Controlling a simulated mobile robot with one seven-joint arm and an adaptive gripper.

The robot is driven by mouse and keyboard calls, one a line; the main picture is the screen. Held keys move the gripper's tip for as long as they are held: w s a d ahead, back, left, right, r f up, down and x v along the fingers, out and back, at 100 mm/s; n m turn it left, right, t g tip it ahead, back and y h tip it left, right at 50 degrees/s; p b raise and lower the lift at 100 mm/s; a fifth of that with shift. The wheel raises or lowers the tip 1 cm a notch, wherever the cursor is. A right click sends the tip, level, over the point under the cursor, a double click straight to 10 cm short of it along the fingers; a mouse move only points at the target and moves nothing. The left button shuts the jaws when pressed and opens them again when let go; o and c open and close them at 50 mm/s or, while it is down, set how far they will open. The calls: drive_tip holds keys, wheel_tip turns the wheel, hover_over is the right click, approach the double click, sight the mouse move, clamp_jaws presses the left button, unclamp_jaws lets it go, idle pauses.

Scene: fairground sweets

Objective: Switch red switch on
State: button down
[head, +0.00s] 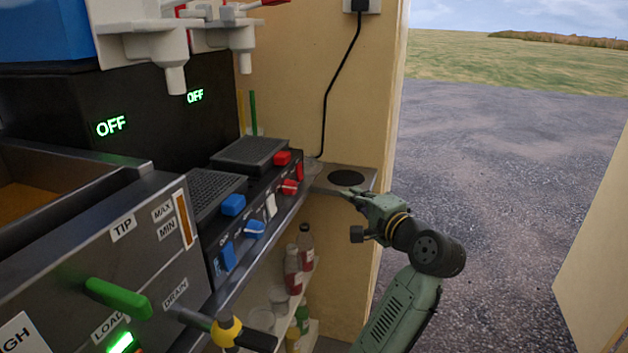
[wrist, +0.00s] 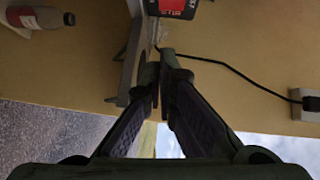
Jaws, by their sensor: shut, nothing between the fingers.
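A dark control panel carries several red controls: a square red block (head: 283,157) at the top edge, a red lever or knob (head: 290,187) below it, and a small red piece at the panel's far end. I cannot tell which way any of them is set. In the wrist view, a red part (wrist: 175,8) with the label "STIR" shows at the top edge, partly cut off. My gripper (head: 346,193) is shut and empty, to the right of the panel and apart from it, close to a small metal shelf. In the wrist view its fingertips (wrist: 160,54) lie below the red part.
Blue controls (head: 233,204) sit nearer on the same panel. Two green "OFF" displays (head: 111,126) glow behind. The metal shelf (head: 328,180) with a black disc juts beside my gripper. Bottles (head: 293,270) stand below. A black cable hangs on the wall.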

sight(300, 172)
drive_tip(key=p+x, duration=0.1)
drive_tip(key=x, duration=0.3)
drive_tip(key=a+x, duration=0.1)
drive_tip(key=x, duration=0.3)
drive_tip(key=s+a+p+x, duration=0.1)
drive_tip(key=x, duration=0.4)
drive_tip(key=shift+s+a+f+p, duration=0.15)
drive_tip(key=shift+a+f+p, duration=0.05)
drive_tip(key=shift+p, duration=0.1)
drive_tip(key=shift+a+f+b, duration=0.3)
drive_tip(key=shift+f+b, duration=0.1)
drive_tip(key=shift+b, duration=0.1)
drive_tip(key=shift+a+r+m, duration=0.1)
drive_tip(key=shift+r+m, duration=0.05)
drive_tip(key=shift+m, duration=0.15)
